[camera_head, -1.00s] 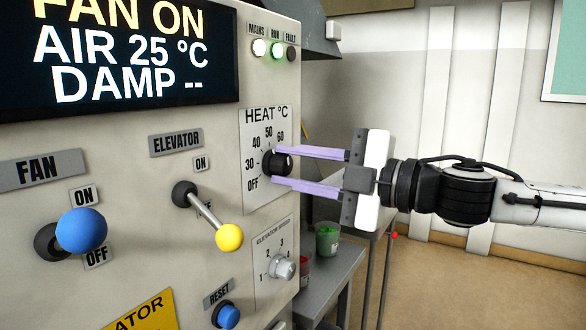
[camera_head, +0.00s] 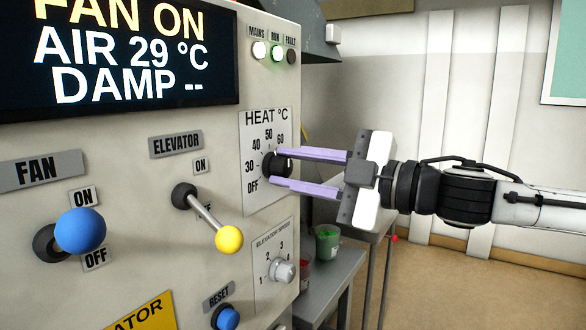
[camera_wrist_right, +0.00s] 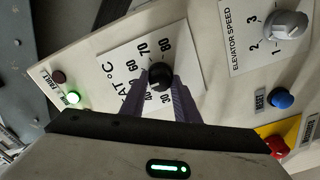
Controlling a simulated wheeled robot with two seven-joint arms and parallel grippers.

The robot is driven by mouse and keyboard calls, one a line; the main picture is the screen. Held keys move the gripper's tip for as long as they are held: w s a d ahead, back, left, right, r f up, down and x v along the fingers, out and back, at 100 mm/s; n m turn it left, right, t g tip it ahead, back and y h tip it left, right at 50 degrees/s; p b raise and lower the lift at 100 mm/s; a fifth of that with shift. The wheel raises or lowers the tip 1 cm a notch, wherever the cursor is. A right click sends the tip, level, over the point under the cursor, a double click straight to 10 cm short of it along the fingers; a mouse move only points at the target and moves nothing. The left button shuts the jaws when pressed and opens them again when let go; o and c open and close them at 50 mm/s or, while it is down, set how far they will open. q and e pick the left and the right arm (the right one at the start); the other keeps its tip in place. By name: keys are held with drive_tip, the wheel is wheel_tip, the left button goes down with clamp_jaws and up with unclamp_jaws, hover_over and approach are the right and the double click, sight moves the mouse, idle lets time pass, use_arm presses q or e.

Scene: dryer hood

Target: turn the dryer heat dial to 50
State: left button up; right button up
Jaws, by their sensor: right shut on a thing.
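The black heat dial (camera_head: 271,165) sits on a white plate (camera_head: 255,192) marked HEAT °C, with OFF, 30, 40, 50 and 60 readable in the head view. My right gripper (camera_head: 277,168) comes in from the right, its two purple fingers above and below the dial and shut on it. The wrist view shows the dial (camera_wrist_right: 160,75) between the fingertips, with 70 and 80 also readable on the plate. I cannot clearly tell where the dial points. The display (camera_head: 120,60) reads FAN ON, AIR 29 °C, DAMP --. My left gripper is not in view.
The elevator lever (camera_head: 228,239) with a yellow ball is left of and below the dial. The blue fan knob (camera_head: 80,230) is farther left. The elevator speed knob (camera_head: 282,270) and blue reset button (camera_head: 227,317) are below. A grey side table (camera_head: 335,275) holds a green container (camera_head: 327,242).

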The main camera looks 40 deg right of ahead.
drive_tip(key=o, duration=1)
drive_tip(key=shift+o, duration=0.2)
drive_tip(key=shift+s+d+f+b, duration=0.1)
drive_tip(key=shift+s+d+b, duration=0.05)
drive_tip(key=shift+s+b, duration=0.25)
drive_tip(key=shift+b+v, duration=0.85)
drive_tip(key=shift+v, duration=0.2)
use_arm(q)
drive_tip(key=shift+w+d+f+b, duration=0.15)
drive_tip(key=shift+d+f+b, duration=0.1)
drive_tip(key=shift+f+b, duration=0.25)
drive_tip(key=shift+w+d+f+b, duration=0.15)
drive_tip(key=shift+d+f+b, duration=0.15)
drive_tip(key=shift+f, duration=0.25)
use_arm(e)
approach(289, 170)
drive_tip(key=shift+s+d+r, duration=0.1)
drive_tip(key=shift+s+r, duration=0.1)
drive_tip(key=shift+s, duration=0.4)
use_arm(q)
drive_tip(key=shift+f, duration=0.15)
